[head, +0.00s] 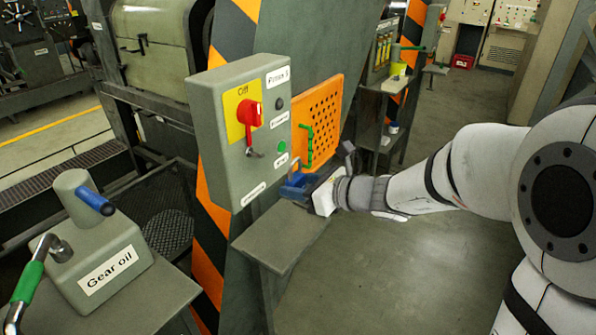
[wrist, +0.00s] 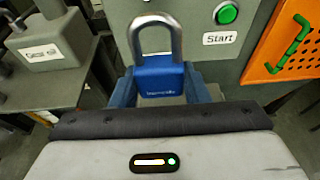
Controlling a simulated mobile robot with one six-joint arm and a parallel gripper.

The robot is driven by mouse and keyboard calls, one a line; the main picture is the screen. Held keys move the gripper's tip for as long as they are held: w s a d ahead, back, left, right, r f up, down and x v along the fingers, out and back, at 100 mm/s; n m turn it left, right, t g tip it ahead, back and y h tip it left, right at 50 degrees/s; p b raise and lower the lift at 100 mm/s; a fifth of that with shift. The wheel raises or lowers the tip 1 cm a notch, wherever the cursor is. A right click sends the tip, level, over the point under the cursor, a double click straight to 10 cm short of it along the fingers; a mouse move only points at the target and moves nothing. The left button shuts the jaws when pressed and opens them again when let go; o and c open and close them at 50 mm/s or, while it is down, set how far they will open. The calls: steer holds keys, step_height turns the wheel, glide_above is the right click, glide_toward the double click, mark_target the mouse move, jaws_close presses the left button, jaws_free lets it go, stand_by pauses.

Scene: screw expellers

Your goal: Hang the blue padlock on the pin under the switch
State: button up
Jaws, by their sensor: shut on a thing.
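The blue padlock (wrist: 160,79) is upright between the blue fingers of my gripper (wrist: 160,90), its silver shackle pointing up. In the head view my gripper (head: 297,184) is low, to the right of the grey control box (head: 225,165); the padlock is hard to make out there among the blue fingers. The red switch (head: 249,113) sits on a yellow plate on the box's front. A small pin (head: 254,153) sticks out under it, up and left of my gripper. The padlock is apart from the pin in the head view. The pin is not clear in the wrist view.
An orange perforated panel (head: 325,110) with a green handle (head: 307,145) stands right of the box. A grey shelf (head: 280,238) lies below my gripper. A green Start button (wrist: 227,13) is above right of the padlock. A gear oil can (head: 100,262) stands at the left.

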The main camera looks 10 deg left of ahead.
mark_target(250, 174)
steer(key=shift+s+a+r+g, duration=0.3)
steer(key=shift+a+r, duration=0.05)
steer(key=shift+a, duration=0.05)
steer(key=shift+w+a, duration=0.4)
steer(key=shift+a, duration=0.5)
steer(key=shift+w+a, duration=0.35)
steer(key=shift+a, duration=0.5)
steer(key=shift+w+a+f, duration=0.1)
steer(key=shift+w+a+b, duration=0.2)
steer(key=shift+w+a, duration=0.1)
steer(key=shift+a, duration=0.45)
steer(key=shift+w+a+b, duration=0.15)
steer(key=shift+w+a, duration=0.2)
steer(key=shift+a, duration=0.4)
steer(key=shift+w+a+b, duration=0.2)
steer(key=shift+w+a, duration=0.1)
steer(key=shift+a, duration=0.45)
steer(key=shift+w+a, duration=0.1)
steer(key=shift+a, duration=0.15)
stand_by(0.4)
steer(key=shift+f+b, duration=0.3)
steer(key=shift+b, duration=0.25)
steer(key=shift+f+b, duration=0.3)
steer(key=shift+f, duration=0.05)
